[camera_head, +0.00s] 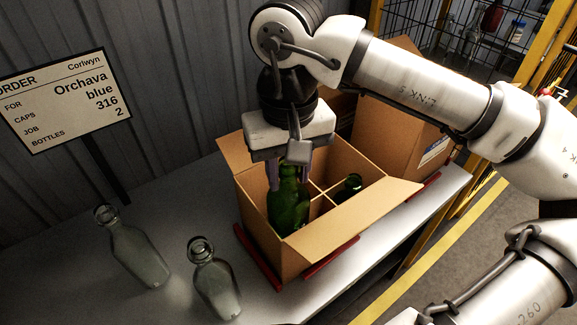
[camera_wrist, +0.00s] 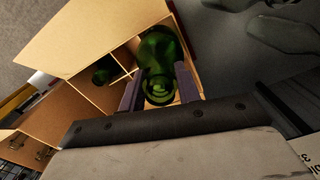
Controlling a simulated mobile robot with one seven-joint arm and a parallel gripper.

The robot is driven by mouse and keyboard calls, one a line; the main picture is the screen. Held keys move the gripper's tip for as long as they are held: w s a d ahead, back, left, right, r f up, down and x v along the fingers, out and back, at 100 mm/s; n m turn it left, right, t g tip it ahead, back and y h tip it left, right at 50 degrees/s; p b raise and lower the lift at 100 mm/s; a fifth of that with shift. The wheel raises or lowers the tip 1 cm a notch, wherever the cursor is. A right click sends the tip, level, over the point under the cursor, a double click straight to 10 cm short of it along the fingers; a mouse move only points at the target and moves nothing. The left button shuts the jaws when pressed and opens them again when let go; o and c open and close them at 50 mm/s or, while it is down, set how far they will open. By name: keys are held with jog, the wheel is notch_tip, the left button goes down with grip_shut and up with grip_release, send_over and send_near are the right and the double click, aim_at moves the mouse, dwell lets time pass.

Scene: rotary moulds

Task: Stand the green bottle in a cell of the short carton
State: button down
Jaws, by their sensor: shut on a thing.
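The green bottle (camera_head: 288,204) is upright inside the front-left cell of the short carton (camera_head: 324,238), its body below the carton's rim line in the head view. My gripper (camera_head: 287,172) is shut on its neck from above. In the wrist view the green bottle (camera_wrist: 160,62) lies between my two fingers (camera_wrist: 159,90), and the carton (camera_wrist: 100,37) surrounds it. Whether its base touches the carton floor is hidden. Another green bottle (camera_head: 347,188) stands in a different cell of the carton; it also shows in the wrist view (camera_wrist: 104,70).
Two clear bottles (camera_head: 138,252) (camera_head: 215,280) stand on the grey table (camera_head: 180,215) left of the carton. A taller carton (camera_head: 392,130) stands behind at the right. Red strips (camera_head: 258,262) edge the short carton's base. An order sign (camera_head: 60,100) stands at the left.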

aim_at(288, 187)
jog(key=shift+f+b, duration=4.65)
jog(key=shift+f, duration=0.8)
jog(key=shift+f+b, duration=1.45)
jog(key=shift+b, duration=0.1)
jog(key=c, duration=0.6)
grip_release()
jog(key=shift+r+p, duration=3.3)
jog(key=shift+r, duration=1.7)
